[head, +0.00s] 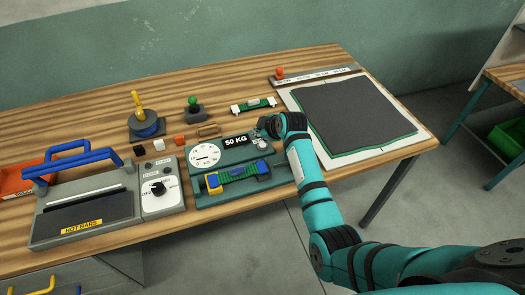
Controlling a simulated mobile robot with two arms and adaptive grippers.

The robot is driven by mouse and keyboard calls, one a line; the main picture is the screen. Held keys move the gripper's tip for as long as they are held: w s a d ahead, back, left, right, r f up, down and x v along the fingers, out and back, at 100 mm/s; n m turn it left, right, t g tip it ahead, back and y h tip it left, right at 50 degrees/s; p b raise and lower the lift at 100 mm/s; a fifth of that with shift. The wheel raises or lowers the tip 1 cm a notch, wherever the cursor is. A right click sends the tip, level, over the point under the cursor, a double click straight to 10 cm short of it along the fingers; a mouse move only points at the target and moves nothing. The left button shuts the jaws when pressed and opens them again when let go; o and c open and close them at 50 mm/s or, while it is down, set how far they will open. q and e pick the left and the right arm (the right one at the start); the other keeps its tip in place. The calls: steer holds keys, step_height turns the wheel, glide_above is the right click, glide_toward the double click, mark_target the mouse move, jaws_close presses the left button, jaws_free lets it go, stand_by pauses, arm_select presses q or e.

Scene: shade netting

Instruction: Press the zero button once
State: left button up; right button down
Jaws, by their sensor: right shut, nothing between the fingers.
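A grey-green tester board (236,195) lies on the wooden table, with a round white dial (205,156) and a black "50 KG" plate (235,140). A green strap piece with yellow and blue ends (238,173) lies across its front part. My right gripper (262,131) is shut and empty, over the board's back right corner, just right of the "50 KG" plate. Small light parts show just below the gripper. I cannot make out the zero button among them, nor whether the fingers touch anything. My left gripper is not in view.
Left of the board stands a heat sealer (85,217) marked "HOT BARS" with blue handles and a knob panel (160,190). Dark netting (356,113) lies at right.

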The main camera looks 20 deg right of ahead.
mark_target(261, 146)
step_height(261, 146, down, 3)
steer(key=shift+f+b, duration=0.15)
steer(key=shift+b, duration=0.55)
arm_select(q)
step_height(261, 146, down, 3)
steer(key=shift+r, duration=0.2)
arm_select(e)
steer(key=shift+f, duration=0.15)
stand_by(0.4)
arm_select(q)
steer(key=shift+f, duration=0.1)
arm_select(e)
steer(key=shift+f, duration=0.35)
arm_select(q)
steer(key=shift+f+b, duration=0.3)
steer(key=shift+b, duration=0.15)
arm_select(e)
steer(key=shift+f, duration=0.65)
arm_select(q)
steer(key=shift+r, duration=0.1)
arm_select(e)
steer(key=shift+r, duration=0.1)
arm_select(q)
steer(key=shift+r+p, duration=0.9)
steer(key=shift+p, duration=0.1)
arm_select(e)
steer(key=shift+r, duration=0.9)
steer(key=shift+r, duration=0.1)
